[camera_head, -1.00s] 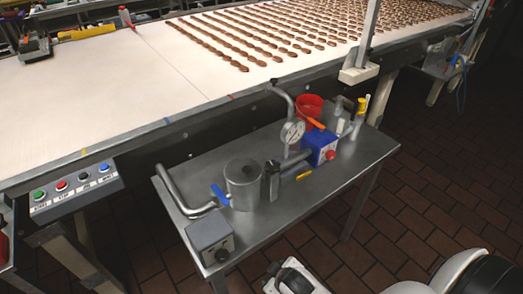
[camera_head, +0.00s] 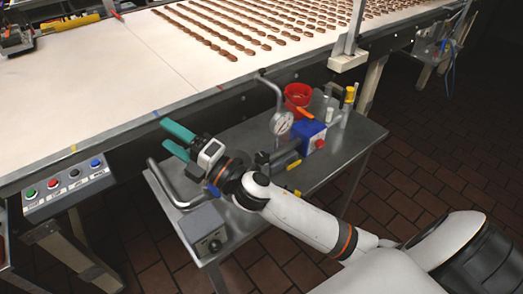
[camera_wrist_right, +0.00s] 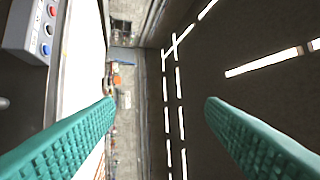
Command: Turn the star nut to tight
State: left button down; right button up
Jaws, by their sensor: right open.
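I cannot make out a star nut for certain. The steel side table (camera_head: 362,142) carries a pump assembly with a round gauge (camera_head: 281,123), a blue box (camera_head: 311,133) and curved steel pipes (camera_head: 163,187). My right gripper (camera_head: 165,136) has teal fingers, spread apart and empty, above the table's left back part near the conveyor edge. In the right wrist view its fingers (camera_wrist_right: 159,102) are wide apart with nothing between them. My left gripper is not in view.
A grey box with a black knob (camera_head: 208,234) sits at the table's front left corner. A button panel (camera_head: 68,187) is at the left. A red cup (camera_head: 297,94) stands at the back. The conveyor (camera_head: 130,75) with rows of brown pieces runs behind.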

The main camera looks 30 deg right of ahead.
jog(key=s+a+r+n+g+y, duration=0.25)
jog(key=a+n+g+y, duration=0.45)
jog(key=n, duration=0.7)
jog(key=n+g+h, duration=1.2)
jog(key=n+h, duration=0.5)
jog(key=h, duration=0.1)
send_over(262, 156)
notch_tip(262, 156, down, 7)
notch_tip(262, 156, down, 11)
jog(key=p, duration=0.3)
jog(key=shift+s+f+p, duration=0.15)
jog(key=shift+p, duration=0.25)
jog(key=shift+c, duration=0.3)
jog(key=c, duration=0.9)
